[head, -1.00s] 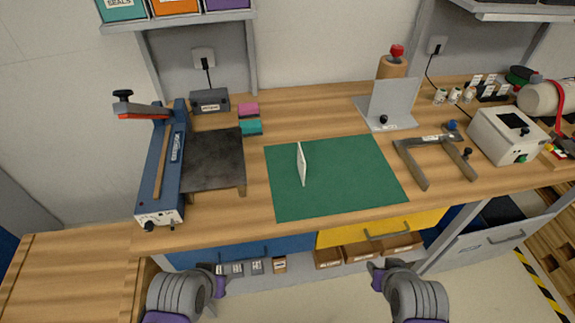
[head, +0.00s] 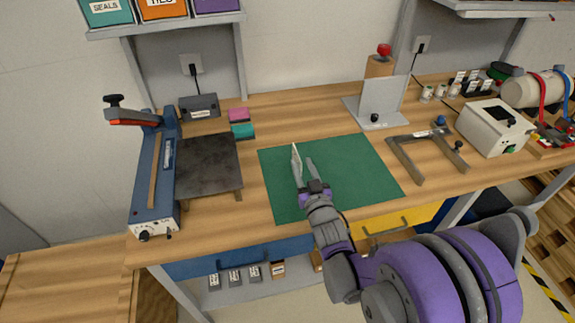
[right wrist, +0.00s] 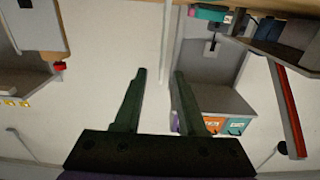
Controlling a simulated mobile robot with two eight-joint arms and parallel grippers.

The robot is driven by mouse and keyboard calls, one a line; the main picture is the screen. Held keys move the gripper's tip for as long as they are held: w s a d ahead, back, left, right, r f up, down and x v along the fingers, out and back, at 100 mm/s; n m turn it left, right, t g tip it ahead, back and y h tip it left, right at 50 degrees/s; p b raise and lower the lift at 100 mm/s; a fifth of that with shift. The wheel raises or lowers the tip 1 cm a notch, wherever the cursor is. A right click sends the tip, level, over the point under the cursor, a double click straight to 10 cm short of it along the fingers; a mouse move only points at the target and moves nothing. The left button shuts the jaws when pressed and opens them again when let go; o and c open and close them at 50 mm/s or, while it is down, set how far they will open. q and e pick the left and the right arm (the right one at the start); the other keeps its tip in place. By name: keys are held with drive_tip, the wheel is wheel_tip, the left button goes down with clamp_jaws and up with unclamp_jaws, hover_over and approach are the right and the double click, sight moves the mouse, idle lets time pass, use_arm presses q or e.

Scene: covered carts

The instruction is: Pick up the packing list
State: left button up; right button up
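The card cannot be made out there. I cannot tell whether a finger touches the card. My left gripper is not in view.
A blue sealer (head: 155,190) and dark plate (head: 208,163) stand left of the mat. A grey bracket (head: 378,110), a U-shaped frame (head: 405,160) and a white box machine (head: 493,128) stand to the right. The mat's right part is clear.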

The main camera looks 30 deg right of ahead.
sight(294, 146)
drive_tip(key=x, duration=0.3)
drive_tip(key=shift+w, duration=0.2)
drive_tip(key=p+x, duration=0.1)
drive_tip(key=x, duration=0.4)
drive_tip(key=shift+w+f, duration=0.1)
drive_tip(key=shift+w, duration=0.05)
clamp_jaws()
